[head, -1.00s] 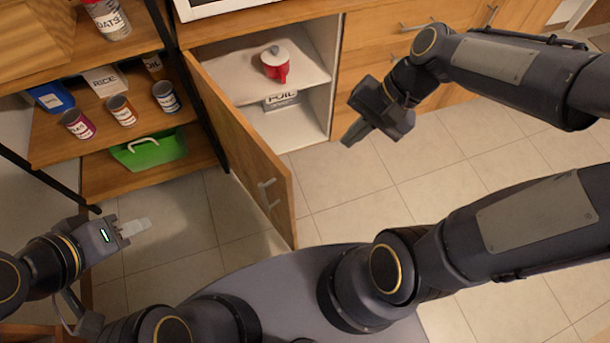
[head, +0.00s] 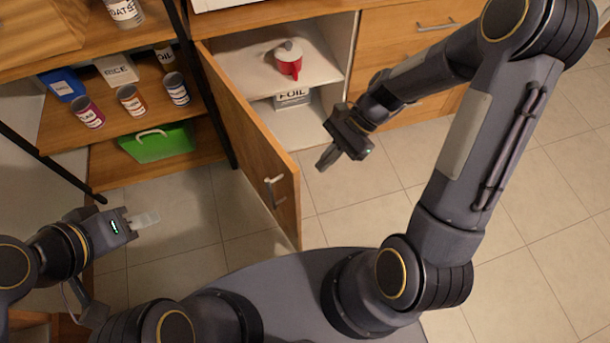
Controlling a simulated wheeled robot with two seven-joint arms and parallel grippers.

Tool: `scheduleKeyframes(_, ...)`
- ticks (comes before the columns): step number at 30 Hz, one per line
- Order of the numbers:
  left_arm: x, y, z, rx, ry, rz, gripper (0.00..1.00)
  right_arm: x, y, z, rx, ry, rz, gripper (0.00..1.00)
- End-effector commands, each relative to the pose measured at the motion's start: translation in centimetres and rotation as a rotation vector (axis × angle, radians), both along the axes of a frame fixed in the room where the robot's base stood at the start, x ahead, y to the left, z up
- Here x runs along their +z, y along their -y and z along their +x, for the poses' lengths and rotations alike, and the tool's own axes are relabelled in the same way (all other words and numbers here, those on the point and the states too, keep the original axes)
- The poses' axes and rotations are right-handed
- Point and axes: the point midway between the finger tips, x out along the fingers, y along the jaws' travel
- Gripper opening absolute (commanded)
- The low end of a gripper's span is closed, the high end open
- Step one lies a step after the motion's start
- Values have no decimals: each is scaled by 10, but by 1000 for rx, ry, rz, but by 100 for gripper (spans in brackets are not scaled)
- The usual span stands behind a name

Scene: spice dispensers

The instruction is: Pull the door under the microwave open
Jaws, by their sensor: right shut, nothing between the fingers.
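The wooden door (head: 238,128) under the microwave stands swung wide open toward me, with its silver handle (head: 272,190) near the free edge. The cabinet (head: 345,45) behind it is exposed, with a white shelf inside. A sliver of the white microwave (head: 225,4) shows at the top edge. My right gripper (head: 326,162) is shut and empty, in front of the cabinet opening and to the right of the door, apart from it. My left gripper (head: 146,220) is at the lower left, away from the door; its fingers look close together, but whether they are shut is unclear.
A red pot (head: 289,65) is on the cabinet shelf, with a foil box (head: 292,98) below. The left rack holds several cans, a rice box (head: 116,70) and a green container (head: 157,143). Drawers (head: 410,35) are at right. Tiled floor (head: 400,195) is open right of the door.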

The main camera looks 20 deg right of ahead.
Motion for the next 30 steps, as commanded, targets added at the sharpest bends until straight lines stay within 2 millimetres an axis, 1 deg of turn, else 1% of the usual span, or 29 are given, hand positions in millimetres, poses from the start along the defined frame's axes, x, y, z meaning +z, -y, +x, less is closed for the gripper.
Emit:
scheduleKeyframes(1, -4, 0, 0, 0, 0, 0, 36, -10, -8, -4, 3, -5, 2, 0)
scheduleKeyframes(3, -6, 0, 0, 0, 0, 0, 36, -20, -17, -7, 3, -5, 2, 0)
scheduleKeyframes(4, -6, 0, 0, 0, 0, 0, 36, -21, -22, -8, 4, -4, 1, 0)
scheduleKeyframes(6, -5, 0, 0, 0, 0, 0, 36, -18, -33, -12, 5, 1, 0, 0)
scheduleKeyframes(10, -5, 0, 0, 0, 0, 0, 36, -18, -47, -16, 3, 1, 0, 0)
scheduleKeyframes(15, -5, 0, 0, 0, 0, 0, 36, -18, -55, -19, 1, 0, -1, 0)
scheduleKeyframes(26, -5, 0, 0, 0, 0, 0, 36, -18, -57, -19, -1, 1, 0, 0)
scheduleKeyframes(29, -7, 0, 0, 0, 0, 0, 36, -18, -67, -20, -8, 2, 2, 0)
scheduleKeyframes(30, -8, 0, 0, 0, 0, 0, 36, -18, -75, -21, -16, 3, 3, 0)
